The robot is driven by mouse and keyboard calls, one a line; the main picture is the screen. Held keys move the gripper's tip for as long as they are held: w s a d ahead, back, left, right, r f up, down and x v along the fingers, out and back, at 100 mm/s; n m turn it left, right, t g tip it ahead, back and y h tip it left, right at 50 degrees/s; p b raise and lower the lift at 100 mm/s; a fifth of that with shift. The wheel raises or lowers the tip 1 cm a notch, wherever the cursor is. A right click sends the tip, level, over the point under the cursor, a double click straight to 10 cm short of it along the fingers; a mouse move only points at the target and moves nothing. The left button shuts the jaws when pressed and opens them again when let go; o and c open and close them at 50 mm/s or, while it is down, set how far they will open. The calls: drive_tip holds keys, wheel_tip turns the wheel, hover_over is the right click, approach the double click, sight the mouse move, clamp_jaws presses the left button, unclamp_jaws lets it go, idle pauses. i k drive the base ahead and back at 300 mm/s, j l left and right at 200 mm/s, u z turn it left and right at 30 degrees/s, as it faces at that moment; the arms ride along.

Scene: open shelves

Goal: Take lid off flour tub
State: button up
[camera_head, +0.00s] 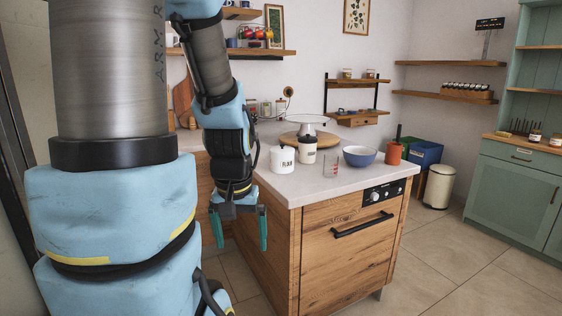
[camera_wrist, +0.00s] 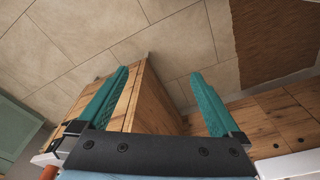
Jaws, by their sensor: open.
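The flour tub (camera_head: 283,160) is white with dark lettering and stands on the white counter near its left end. Its top looks white and closed; I cannot make out the lid's edge. My gripper (camera_head: 238,230) hangs left of the counter, below the countertop and apart from the tub. In the wrist view its two teal fingers (camera_wrist: 158,95) are spread with nothing between them. The wrist view shows the floor and the wooden cabinet side; the tub is not visible there.
The counter (camera_head: 330,186) also bears a black-lidded white cup (camera_head: 307,151), a measuring glass (camera_head: 331,166), a blue bowl (camera_head: 359,156) and an orange-brown pot (camera_head: 393,153). A kitchen scale (camera_head: 312,119) is behind. Wooden wall shelves (camera_head: 357,113) hang further back. The tiled floor at front right is clear.

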sight(282, 150)
drive_tip(key=i+j, duration=0.3)
drive_tip(key=i, duration=0.25)
drive_tip(key=i+j, duration=0.25)
drive_tip(key=i, duration=0.25)
drive_tip(key=i+j+z, duration=0.1)
drive_tip(key=i+j, duration=0.2)
drive_tip(key=i, duration=0.25)
drive_tip(key=i+j, duration=0.35)
drive_tip(key=i, duration=0.15)
